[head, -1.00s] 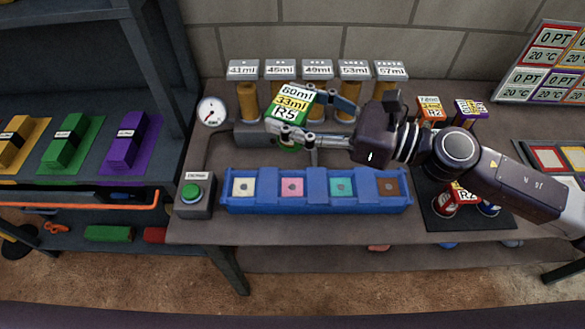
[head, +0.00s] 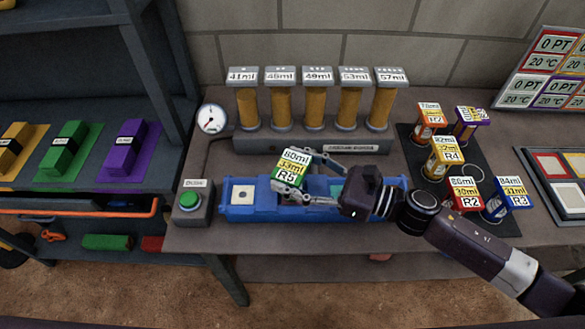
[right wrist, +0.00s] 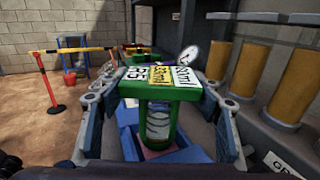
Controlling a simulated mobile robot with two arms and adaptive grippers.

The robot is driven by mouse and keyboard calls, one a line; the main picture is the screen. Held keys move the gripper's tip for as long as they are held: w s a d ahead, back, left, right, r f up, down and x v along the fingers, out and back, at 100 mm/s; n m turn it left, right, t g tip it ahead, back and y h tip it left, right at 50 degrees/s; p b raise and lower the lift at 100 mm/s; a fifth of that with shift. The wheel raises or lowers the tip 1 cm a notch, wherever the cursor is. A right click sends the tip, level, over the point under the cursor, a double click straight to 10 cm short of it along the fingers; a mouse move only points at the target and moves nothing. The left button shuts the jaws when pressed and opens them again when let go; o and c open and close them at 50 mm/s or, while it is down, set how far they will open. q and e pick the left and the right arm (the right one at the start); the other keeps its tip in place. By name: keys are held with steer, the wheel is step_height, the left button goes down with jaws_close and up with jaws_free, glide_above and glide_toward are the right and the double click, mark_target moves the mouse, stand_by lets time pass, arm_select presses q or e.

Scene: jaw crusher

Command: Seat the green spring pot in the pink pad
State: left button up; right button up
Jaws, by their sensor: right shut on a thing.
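The green spring pot (head: 292,168), labelled R5, is held upright between the fingers of my right gripper (head: 300,178). In the right wrist view the pot (right wrist: 158,122) shows its green top and a coil inside, between both fingers (right wrist: 158,115). The pot is over the second bay from the left of the blue tray (head: 228,212). The pink pad is hidden in the head view. A sliver of the pink pad (right wrist: 148,154) shows under the pot in the right wrist view. I cannot tell whether the pot touches it. My left gripper is not in view.
A cream pad (head: 242,195) lies in the tray's left bay. A button box (head: 192,203) stands left of the tray. Several amber columns (head: 314,107) stand behind. Other pots, such as the red R2 pot (head: 466,193), stand on a dark mat at right.

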steer(key=shift+f, duration=0.15)
steer(key=o, duration=1.3)
steer(key=shift+r, duration=0.25)
steer(key=b+v, duration=0.2)
steer(key=v, duration=0.3)
steer(key=b+v, duration=0.2)
steer(key=v, duration=0.3)
steer(key=shift+d+f, duration=0.2)
steer(key=shift+f, duration=0.05)
steer(key=shift+s+d+r, duration=0.2)
steer(key=shift+s+d, duration=0.15)
steer(key=shift+d, duration=0.35)
